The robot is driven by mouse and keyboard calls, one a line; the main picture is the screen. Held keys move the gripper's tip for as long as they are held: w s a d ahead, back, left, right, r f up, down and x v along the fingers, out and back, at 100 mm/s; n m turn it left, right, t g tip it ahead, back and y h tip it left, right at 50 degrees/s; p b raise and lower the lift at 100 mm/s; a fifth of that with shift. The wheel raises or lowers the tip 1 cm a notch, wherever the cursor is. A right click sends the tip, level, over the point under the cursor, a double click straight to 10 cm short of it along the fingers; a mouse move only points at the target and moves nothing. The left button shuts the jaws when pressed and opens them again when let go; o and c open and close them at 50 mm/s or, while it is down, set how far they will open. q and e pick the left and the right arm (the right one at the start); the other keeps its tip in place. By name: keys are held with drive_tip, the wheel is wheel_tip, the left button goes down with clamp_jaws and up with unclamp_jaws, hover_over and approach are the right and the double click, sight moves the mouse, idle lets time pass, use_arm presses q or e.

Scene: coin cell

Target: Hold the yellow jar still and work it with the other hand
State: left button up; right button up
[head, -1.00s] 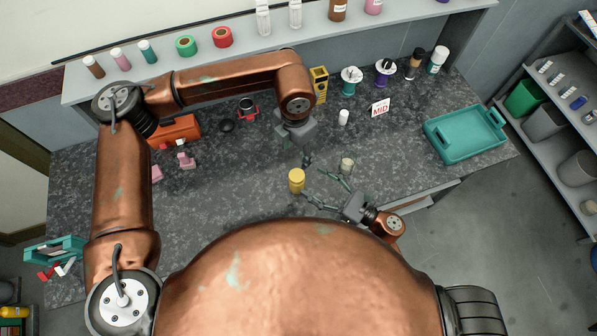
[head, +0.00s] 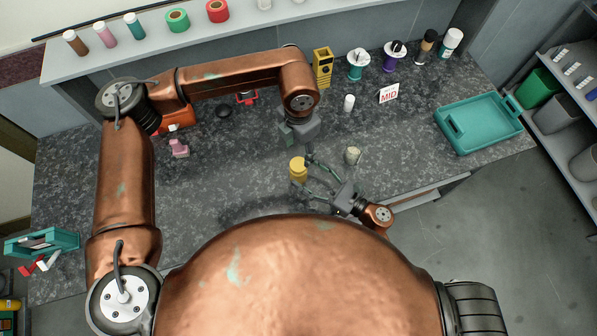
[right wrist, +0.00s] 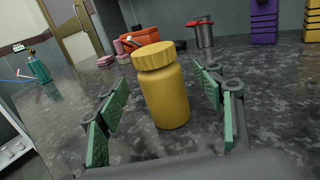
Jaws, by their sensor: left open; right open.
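The yellow jar (head: 298,170) stands upright on the dark speckled counter, with a ribbed yellow lid on it. In the right wrist view the jar (right wrist: 163,92) stands between the spread green-padded fingers of my right gripper (right wrist: 160,110), with gaps on both sides. In the head view my right gripper (head: 309,177) reaches in from the lower right, open around the jar. My left gripper (head: 298,143) hangs pointing down just behind the jar, open and empty; its fingers are partly hidden by its own body.
A small pale cup (head: 353,156) stands close right of my right gripper. A white bottle (head: 349,103), a MID sign (head: 389,94) and a yellow holder (head: 322,67) stand behind. A teal tray (head: 480,124) lies right. A pink item (head: 179,149) is left.

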sight(306, 173)
drive_tip(key=shift+x, duration=1.85)
drive_tip(key=shift+c, duration=0.3)
clamp_jaws()
